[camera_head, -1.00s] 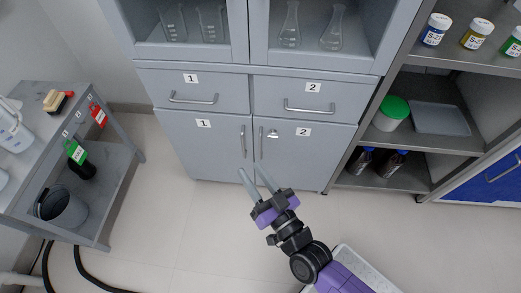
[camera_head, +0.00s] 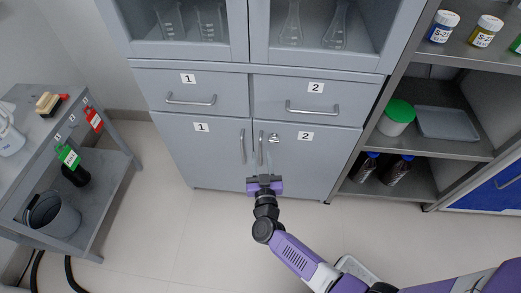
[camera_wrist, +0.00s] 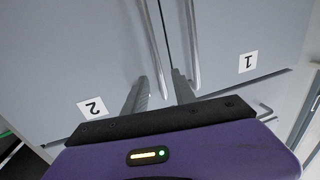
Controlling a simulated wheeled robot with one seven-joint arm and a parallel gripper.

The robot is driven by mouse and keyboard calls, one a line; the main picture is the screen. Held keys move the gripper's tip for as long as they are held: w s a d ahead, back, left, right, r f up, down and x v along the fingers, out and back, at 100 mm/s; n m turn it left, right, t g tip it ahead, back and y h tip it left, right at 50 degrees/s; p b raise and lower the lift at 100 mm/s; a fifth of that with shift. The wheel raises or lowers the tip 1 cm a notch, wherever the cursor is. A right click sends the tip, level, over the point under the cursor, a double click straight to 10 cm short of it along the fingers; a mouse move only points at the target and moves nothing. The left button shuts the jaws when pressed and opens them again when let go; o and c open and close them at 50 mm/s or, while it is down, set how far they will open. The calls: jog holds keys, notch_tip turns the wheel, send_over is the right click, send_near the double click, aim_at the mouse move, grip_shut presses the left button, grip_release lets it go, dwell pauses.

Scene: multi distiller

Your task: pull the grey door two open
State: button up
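Grey door two (camera_head: 310,165) is closed at the lower right of the cabinet, with a "2" label, a lock and a vertical bar handle (camera_head: 261,147) near its left edge. My gripper (camera_head: 269,160) is in front of this handle. In the wrist view, which is turned over, door two (camera_wrist: 70,60) is on the left. Its handle (camera_wrist: 153,40) runs down toward the gap between my two open fingers (camera_wrist: 160,88), one on each side of its near end. I see no contact, and the depth between fingertips and handle is unclear.
Door one (camera_head: 205,155) is closed on the left; its handle (camera_head: 242,147) is close beside door two's. Drawers (camera_head: 310,100) sit above. An open shelf (camera_head: 415,165) with bottles adjoins on the right. A side table (camera_head: 110,185) stands left. Floor before the cabinet is clear.

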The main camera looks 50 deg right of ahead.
aim_at(261, 150)
jog(key=shift+b+x, duration=0.4)
jog(key=shift+x, duration=1.7)
jog(key=shift+c, duration=0.3)
grip_shut()
